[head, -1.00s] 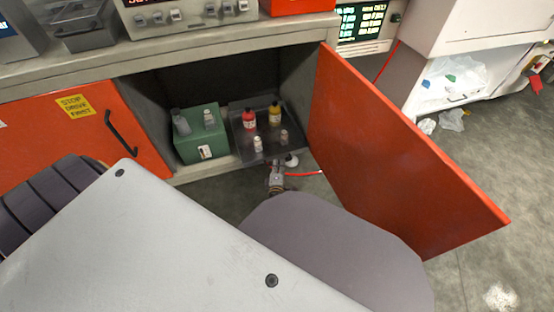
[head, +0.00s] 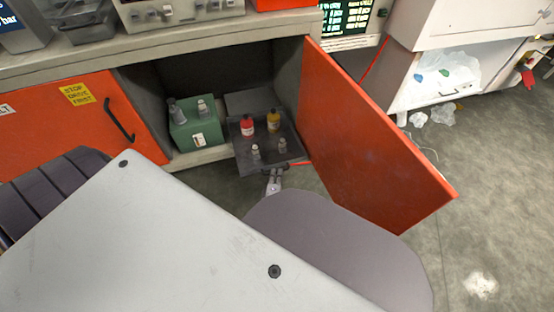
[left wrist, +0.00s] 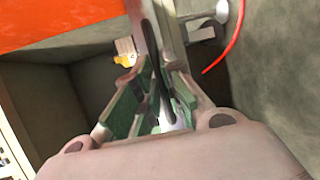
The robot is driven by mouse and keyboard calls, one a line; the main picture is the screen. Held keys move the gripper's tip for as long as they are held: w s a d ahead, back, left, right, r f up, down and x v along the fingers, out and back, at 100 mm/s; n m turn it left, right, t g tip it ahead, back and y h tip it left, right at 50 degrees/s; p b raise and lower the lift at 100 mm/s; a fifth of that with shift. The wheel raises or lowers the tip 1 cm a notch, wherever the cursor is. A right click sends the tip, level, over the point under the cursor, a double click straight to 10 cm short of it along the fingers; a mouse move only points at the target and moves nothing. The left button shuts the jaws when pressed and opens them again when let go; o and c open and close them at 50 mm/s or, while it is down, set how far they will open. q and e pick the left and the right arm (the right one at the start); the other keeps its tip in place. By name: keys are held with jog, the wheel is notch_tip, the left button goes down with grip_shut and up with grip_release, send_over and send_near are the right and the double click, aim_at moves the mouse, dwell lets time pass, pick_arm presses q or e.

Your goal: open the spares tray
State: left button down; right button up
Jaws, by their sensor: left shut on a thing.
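The spares tray (head: 268,141) is a dark grey tray in the open cabinet, standing out past the cabinet's front edge. It holds a red bottle (head: 247,127), a yellow bottle (head: 273,122) and two small pale-capped bottles, all upright. My left gripper (head: 273,184) is at the tray's front, low in front of the cabinet. In the left wrist view, its green-padded fingers (left wrist: 150,103) are closed around a dark bar, which looks like the tray's handle. The rest of my left arm hides the floor below. My right gripper does not show.
The orange cabinet door (head: 365,140) stands open to the right of the tray. A green box (head: 196,136) with bottles sits left of the tray inside the cabinet. A red cable (left wrist: 226,47) runs beside my gripper. Open floor lies beyond the door.

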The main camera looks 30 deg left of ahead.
pick_arm(q)
jog(key=shift+s, duration=0.1)
jog(key=c, duration=1.5)
grip_release()
jog(key=shift+d, duration=0.1)
